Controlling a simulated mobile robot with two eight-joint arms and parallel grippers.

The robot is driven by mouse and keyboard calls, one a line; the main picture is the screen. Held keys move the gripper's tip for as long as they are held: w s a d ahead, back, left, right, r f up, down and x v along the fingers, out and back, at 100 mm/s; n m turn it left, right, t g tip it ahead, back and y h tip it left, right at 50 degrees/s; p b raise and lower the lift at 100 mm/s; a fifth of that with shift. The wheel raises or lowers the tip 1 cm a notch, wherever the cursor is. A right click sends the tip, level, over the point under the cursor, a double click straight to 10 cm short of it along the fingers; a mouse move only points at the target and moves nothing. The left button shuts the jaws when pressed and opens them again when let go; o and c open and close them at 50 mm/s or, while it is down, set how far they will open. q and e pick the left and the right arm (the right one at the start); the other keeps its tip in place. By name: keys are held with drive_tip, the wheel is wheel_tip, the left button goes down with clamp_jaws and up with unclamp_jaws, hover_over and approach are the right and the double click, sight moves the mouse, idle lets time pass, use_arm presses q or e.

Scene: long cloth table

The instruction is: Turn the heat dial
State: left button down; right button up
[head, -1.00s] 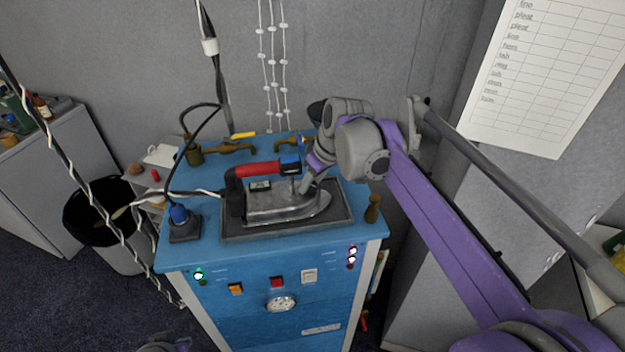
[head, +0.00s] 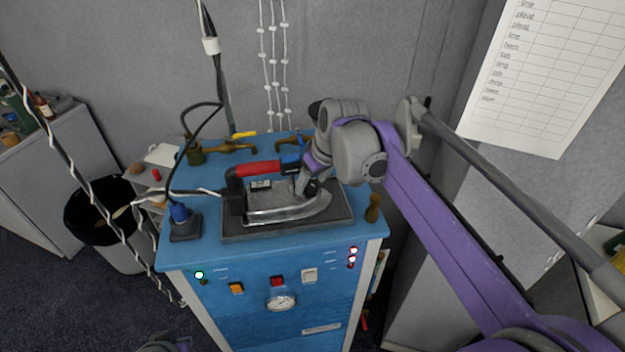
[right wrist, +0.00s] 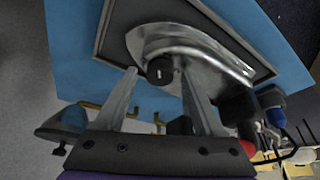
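The steam iron (head: 285,212) has a red handle and a silver body. It rests on a dark plate (head: 232,233) on the blue cabinet top. The heat dial (right wrist: 160,72) is a small black round knob with a light mark, on the iron's metal body. My right gripper (head: 303,186) is low over the iron, under the front of the handle. In the right wrist view its two fingers (right wrist: 157,77) are open, one on each side of the dial, with gaps visible. Part of my left arm shows at the bottom edge of the head view; its fingers cannot be made out.
The blue cabinet (head: 240,310) has lights, switches and a gauge (head: 281,302) on its front. Brass valves (head: 232,147) stand behind the iron. A brass fitting (head: 373,208) stands at the right edge.

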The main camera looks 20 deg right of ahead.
drive_tip(key=v, duration=1)
drive_tip(key=shift+r, duration=0.4)
drive_tip(key=shift+s, duration=0.1)
